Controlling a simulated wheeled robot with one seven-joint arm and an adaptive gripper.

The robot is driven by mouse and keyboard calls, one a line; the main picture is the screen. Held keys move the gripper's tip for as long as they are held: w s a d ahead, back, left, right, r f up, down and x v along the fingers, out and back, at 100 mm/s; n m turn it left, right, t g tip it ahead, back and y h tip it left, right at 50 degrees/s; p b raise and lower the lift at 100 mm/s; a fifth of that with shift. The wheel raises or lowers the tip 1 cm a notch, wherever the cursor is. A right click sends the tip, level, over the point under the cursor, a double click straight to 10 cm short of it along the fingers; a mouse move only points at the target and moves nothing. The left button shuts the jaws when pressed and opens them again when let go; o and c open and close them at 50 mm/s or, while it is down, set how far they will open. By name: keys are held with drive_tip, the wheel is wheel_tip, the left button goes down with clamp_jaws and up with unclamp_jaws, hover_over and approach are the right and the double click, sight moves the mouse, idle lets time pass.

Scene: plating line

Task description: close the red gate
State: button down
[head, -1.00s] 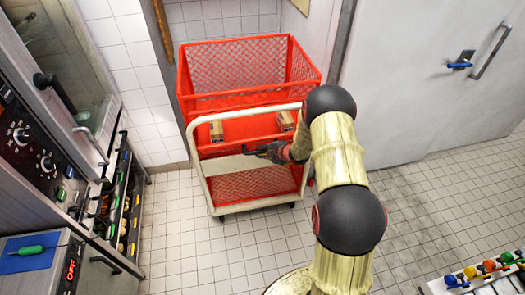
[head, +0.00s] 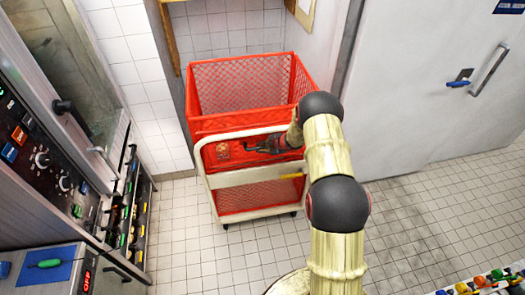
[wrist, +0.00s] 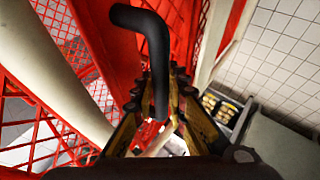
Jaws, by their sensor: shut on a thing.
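The red cart (head: 240,122) has mesh sides and a cream tubular frame (head: 204,185) at its front. A red front panel (head: 238,162), which may be the gate, shows behind this frame, above the cream crossbar. I cannot tell how far it stands open. My gripper (head: 262,148) reaches in from the right in front of the panel. In the wrist view, red panels (wrist: 112,40) surround my gripper (wrist: 162,118), and a black bent handle (wrist: 150,55) runs down between its fingers. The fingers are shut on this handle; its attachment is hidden.
An oven unit (head: 40,150) with knobs stands at the left. A large grey door (head: 425,90) with a handle fills the right. A tray of coloured items (head: 490,284) is at the lower right. The tiled floor (head: 430,220) right of the cart is clear.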

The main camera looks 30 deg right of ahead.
drive_tip(key=shift+w+d+r, duration=0.2)
drive_tip(key=shift+w+r, duration=0.05)
drive_tip(key=shift+w, duration=0.4)
drive_tip(key=c, duration=1.8)
unclamp_jaws()
drive_tip(key=shift+w, duration=0.1)
drive_tip(key=shift+o, duration=0.2)
drive_tip(key=v, duration=1.2)
drive_tip(key=shift+f, duration=0.1)
